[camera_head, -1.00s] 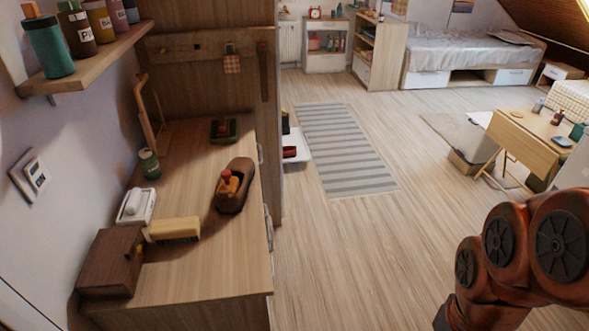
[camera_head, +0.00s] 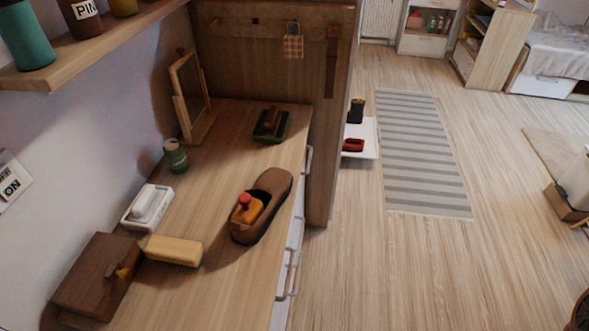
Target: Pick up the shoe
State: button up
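A brown shoe (camera_head: 273,187) lies on the wooden dresser top (camera_head: 222,283), near its right edge. An orange object with a red knob (camera_head: 246,208) sits in or on the shoe's near end; I cannot tell which. My gripper is not in view.
A shelf (camera_head: 95,48) overhangs the left.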

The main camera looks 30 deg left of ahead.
aim_at(272, 187)
jog(key=i, duration=2)
jog(key=u, duration=4.6)
